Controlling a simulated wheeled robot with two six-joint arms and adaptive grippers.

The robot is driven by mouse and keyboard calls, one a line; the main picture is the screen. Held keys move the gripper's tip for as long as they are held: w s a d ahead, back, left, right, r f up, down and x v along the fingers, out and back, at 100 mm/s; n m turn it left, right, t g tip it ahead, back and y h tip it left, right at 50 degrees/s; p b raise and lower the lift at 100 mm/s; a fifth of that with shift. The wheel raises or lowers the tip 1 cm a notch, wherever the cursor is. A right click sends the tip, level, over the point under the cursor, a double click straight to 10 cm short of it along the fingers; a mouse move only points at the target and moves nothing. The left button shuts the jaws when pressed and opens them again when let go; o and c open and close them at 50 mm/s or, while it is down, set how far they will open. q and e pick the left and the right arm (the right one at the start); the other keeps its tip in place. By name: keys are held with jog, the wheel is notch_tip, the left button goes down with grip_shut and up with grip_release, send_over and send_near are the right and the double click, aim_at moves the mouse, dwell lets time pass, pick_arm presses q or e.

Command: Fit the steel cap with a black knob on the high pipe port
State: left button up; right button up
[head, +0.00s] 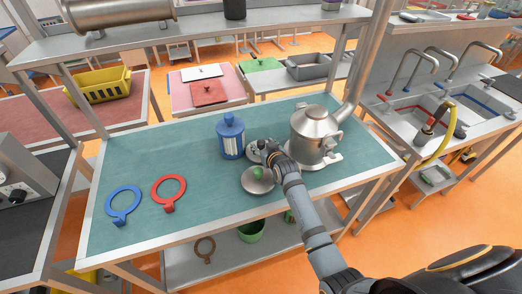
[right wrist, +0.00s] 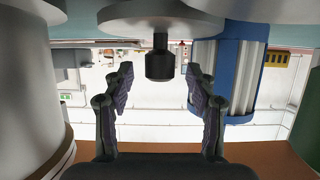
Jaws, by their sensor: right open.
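The steel cap with a black knob (head: 252,153) lies on the teal table top, between the blue canister and the steel pot, partly hidden by my right gripper (head: 268,149). In the right wrist view, which looks upside down, the black knob (right wrist: 160,66) hangs from the pale disc of the cap (right wrist: 160,14). My right gripper (right wrist: 160,88) is open, with one finger to each side of the knob and a gap on both sides. A thick steel pipe (head: 118,12) lies high on the overhead shelf; its port is not clearly shown. My left gripper is not in view.
A steel lid with a green knob (head: 257,186) lies close in front of the cap. The blue canister (head: 231,140) stands left, and the steel pot (head: 314,138) stands close at right. Blue (head: 108,207) and red (head: 154,190) rings lie at left, with clear table around them.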

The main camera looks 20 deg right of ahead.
grip_shut()
jog(key=shift+r, duration=0.1)
dwell(0.4)
jog(key=shift+r+p, duration=0.4)
jog(key=shift+p, duration=0.05)
notch_tip(320, 180, up, 4)
jog(key=p, duration=0.4)
jog(key=shift+f, duration=0.25)
jog(key=r+p+v, duration=0.1)
jog(key=p+v, duration=0.3)
jog(key=v, duration=0.4)
jog(key=w+a+r+p+v, duration=0.1)
jog(key=p+v, duration=0.2)
jog(key=v, duration=0.5)
jog(key=shift+a+r+p, duration=0.25)
jog(key=shift+r+p, duration=0.1)
